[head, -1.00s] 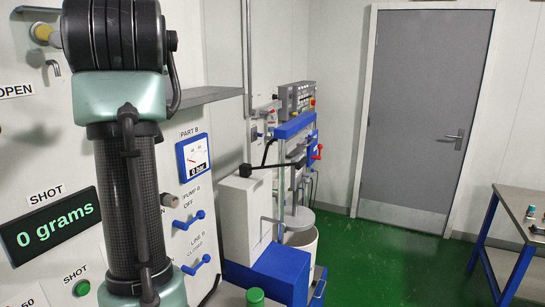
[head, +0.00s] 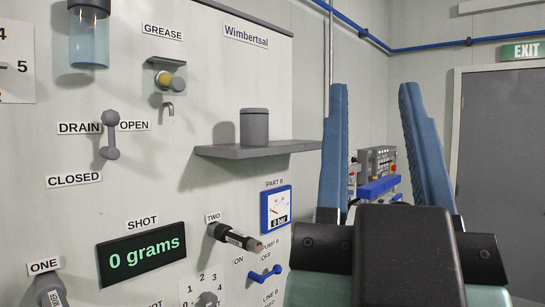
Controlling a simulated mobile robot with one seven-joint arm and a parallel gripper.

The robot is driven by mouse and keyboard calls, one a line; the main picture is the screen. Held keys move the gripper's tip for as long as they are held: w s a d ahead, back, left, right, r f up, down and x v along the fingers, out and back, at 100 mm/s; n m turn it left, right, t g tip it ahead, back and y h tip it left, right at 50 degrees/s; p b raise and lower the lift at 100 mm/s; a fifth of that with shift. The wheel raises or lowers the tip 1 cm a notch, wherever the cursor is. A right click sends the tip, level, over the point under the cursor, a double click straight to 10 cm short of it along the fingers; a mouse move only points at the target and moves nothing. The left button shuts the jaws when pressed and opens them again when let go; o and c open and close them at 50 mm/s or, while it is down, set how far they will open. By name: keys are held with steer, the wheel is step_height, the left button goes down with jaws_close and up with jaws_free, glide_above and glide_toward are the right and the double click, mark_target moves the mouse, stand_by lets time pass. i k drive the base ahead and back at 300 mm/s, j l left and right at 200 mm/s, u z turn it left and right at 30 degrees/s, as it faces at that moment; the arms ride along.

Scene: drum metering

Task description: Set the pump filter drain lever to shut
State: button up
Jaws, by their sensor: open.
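The drain lever (head: 110,135) is a small grey handle with rounded ends on the white panel at left. It lies between the DRAIN and OPEN labels and runs nearly straight down, its lower end above and right of the CLOSED label. I cannot tell surely which end is its pivot. A clear blue bowl (head: 88,38) hangs on the panel above it. My gripper (head: 374,90) is at right, its two blue fingers pointing up and spread wide, with nothing between them. It is well to the right of the lever, apart from it.
A grey shelf (head: 258,148) with a dark canister (head: 254,126) juts from the panel between lever and gripper. Lower down are the black TWO handle (head: 235,236), a gauge (head: 276,209), a blue pump lever (head: 264,273) and the shot display (head: 141,251). A grease spout (head: 168,105) is near the lever.

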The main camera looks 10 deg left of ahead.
mark_target(110, 118)
steer(key=u, duration=1.05)
